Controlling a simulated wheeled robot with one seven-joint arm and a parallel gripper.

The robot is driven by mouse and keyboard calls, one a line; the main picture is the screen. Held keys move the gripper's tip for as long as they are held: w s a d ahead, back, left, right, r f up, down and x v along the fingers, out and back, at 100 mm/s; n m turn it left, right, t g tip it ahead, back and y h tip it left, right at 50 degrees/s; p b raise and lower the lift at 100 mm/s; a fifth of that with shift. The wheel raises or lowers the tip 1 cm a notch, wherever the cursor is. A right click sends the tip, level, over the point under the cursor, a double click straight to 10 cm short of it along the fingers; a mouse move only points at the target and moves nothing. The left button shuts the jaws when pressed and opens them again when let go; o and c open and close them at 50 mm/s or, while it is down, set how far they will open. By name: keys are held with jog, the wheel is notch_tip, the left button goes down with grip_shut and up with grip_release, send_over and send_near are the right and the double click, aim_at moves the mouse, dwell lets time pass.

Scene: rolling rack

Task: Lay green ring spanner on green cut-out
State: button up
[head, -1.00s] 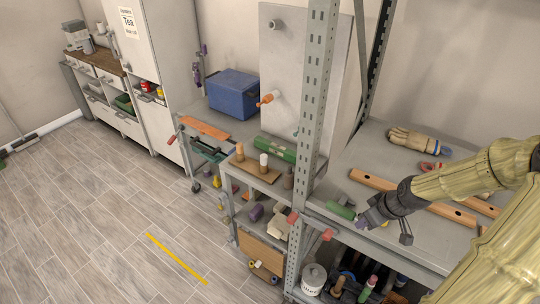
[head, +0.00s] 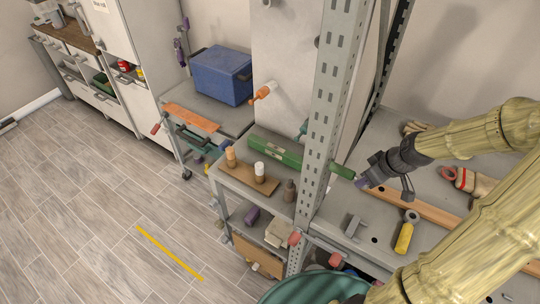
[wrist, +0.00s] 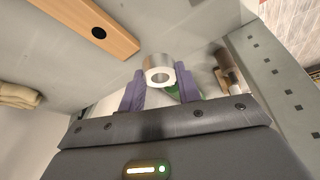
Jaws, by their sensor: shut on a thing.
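My gripper (head: 361,182) is shut on a green-handled piece, which I take to be the green ring spanner (head: 342,171). Its green part sticks out to the left of the jaws, close to the grey upright in the picture. In the wrist view a silver ring end (wrist: 159,70) with a round hole shows between the purple fingers (wrist: 160,90), with a bit of green behind it. The rest of it is hidden. I cannot make out a green cut-out in either view.
A perforated grey upright (head: 328,120) stands just left of my gripper. Beyond it, a rack shelf holds a long green case (head: 272,149) and a board with pegs (head: 246,179). A yellow-handled tool (head: 404,236) and a wooden rail (head: 440,203) lie on the grey bench (head: 375,222).

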jog(key=shift+w+a, duration=0.1)
jog(key=shift+a, duration=0.1)
jog(key=shift+w+a, duration=0.15)
jog(key=shift+a, duration=0.1)
jog(key=w+a+p, duration=0.2)
jog(key=w+a, duration=0.8)
jog(key=a, duration=0.4)
notch_tip(320, 180, down, 7)
jog(key=shift+d+f+p, duration=0.1)
jog(key=shift+f+p, duration=0.05)
jog(key=shift+p, duration=0.75)
jog(key=shift+f, duration=0.3)
jog(key=shift+f+p, duration=0.65)
jog(key=shift+f, duration=1.35)
